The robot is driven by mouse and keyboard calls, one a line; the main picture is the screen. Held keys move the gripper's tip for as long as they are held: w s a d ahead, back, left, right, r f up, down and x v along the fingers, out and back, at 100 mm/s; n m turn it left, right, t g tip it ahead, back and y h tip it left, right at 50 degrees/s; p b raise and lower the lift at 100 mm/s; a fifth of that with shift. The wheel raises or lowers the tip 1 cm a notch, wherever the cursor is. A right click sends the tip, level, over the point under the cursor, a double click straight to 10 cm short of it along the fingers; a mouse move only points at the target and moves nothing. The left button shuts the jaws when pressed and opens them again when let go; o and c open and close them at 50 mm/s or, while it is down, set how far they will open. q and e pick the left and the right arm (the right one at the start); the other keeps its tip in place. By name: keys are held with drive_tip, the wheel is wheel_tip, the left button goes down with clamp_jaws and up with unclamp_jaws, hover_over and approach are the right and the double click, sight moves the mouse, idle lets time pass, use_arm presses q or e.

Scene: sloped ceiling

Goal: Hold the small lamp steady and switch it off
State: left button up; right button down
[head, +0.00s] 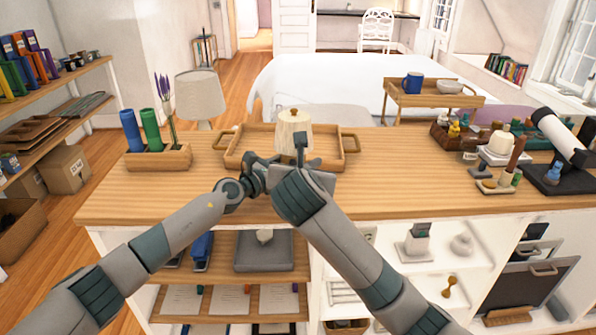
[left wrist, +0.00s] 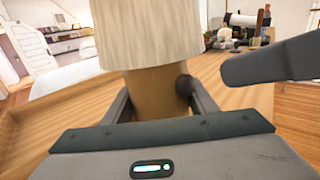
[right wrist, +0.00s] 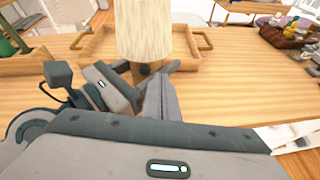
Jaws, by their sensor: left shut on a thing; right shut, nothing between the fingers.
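The small lamp has a pale ribbed shade (head: 293,133) with a knob on top and stands upright at the counter's front middle. Its wooden base (left wrist: 153,92) shows in the left wrist view, with a round dark switch knob (left wrist: 184,84) on its side. My left gripper (head: 272,163) is shut on the base, one finger on each side, below the shade. My right gripper (right wrist: 158,92) is shut and empty in front of the base. Its tip is close to the dark knob, which also shows in the right wrist view (right wrist: 143,68); contact cannot be told. The arms partly hide the base in the head view.
A shallow wooden tray (head: 234,161) lies around and behind the lamp. A holder (head: 160,158) with blue and green rolls stands left, and a larger grey-shaded lamp (head: 198,92) behind it. Bottles and a white tube (head: 563,137) crowd the right. Bare counter (head: 400,165) lies right of the tray.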

sight(293, 163)
drive_tip(key=f+y, duration=0.1)
drive_tip(key=f+m+y, duration=0.1)
drive_tip(key=f+y, duration=0.1)
drive_tip(key=shift+s+d+f+m, duration=0.1)
drive_tip(key=shift+d+m, duration=0.2)
drive_tip(key=shift+m, duration=0.1)
drive_tip(key=y, duration=0.1)
drive_tip(key=s+m+y, duration=0.1)
drive_tip(key=m+y, duration=0.1)
drive_tip(key=shift+s+d+f, duration=0.3)
drive_tip(key=shift+d+f, duration=0.05)
drive_tip(key=shift+f, duration=0.05)
drive_tip(key=s+d+r+m+y, duration=0.3)
drive_tip(key=s+m+y, duration=0.1)
drive_tip(key=m+y, duration=0.1)
drive_tip(key=shift+s+d+t, duration=0.3)
drive_tip(key=shift+s+d, duration=0.05)
drive_tip(key=shift+w+a, duration=0.1)
drive_tip(key=shift+w, duration=0.05)
drive_tip(key=x, duration=0.9)
drive_tip(key=shift+w+a, duration=0.25)
drive_tip(key=shift+w, duration=0.05)
